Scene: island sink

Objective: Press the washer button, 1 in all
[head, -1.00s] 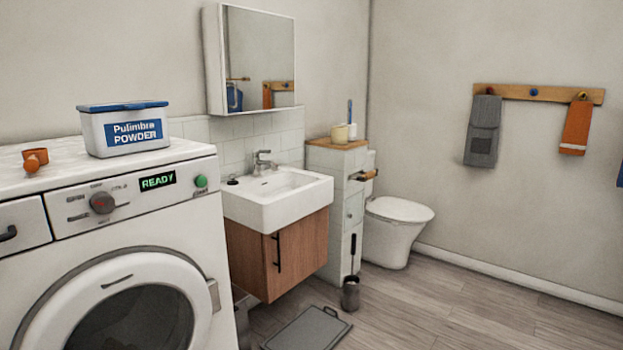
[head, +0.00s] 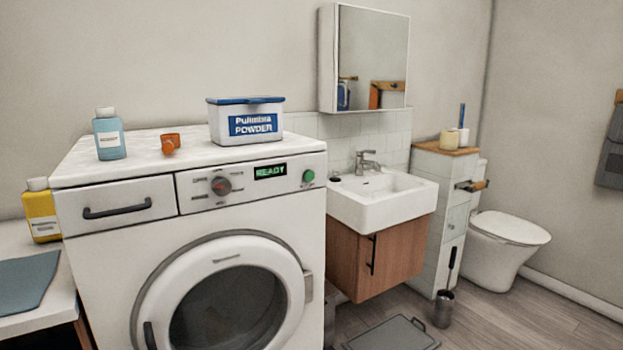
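The white washer (head: 110,240) stands left of centre in the head view, its front facing me and its round door closed. A round green button (head: 308,176) sits at the right end of its control panel. Beside the button, a small display (head: 270,172) reads READY in green. A dial (head: 221,186) with a red centre is further left on the panel. Neither of my grippers is in view, and nothing covers the button.
On the washer top stand a powder box (head: 246,122), an orange cup (head: 170,143) and a blue bottle (head: 109,135). A yellow bottle (head: 41,211) stands on a side table (head: 22,322) at left. A sink (head: 381,201) adjoins at right. Floor shows at lower right.

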